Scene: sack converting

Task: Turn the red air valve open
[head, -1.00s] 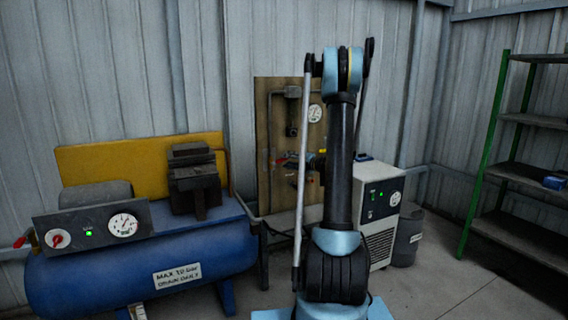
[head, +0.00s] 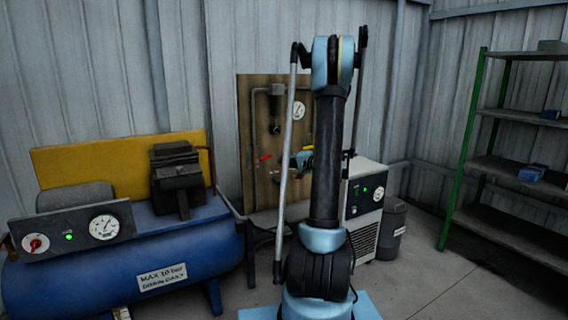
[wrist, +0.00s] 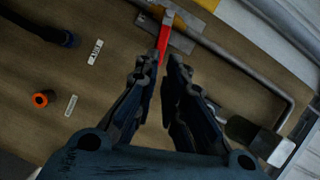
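The red valve lever (wrist: 163,38) shows at the top of the wrist view, on a metal pipe with a flat bracket. My gripper (wrist: 161,62) has its two dark fingers apart, with the lever's near end at or just beyond the gap. I cannot tell whether they touch. I cannot tell which is the wrist view's lever.
An orange-ended fitting (wrist: 42,98) and small labels are on the board in the wrist view. The pressure gauge (head: 298,109) is high on the board. The blue compressor (head: 130,270) stands left, a white dryer (head: 365,195) and bin (head: 391,235) right, green-framed shelves (head: 462,150) far right.

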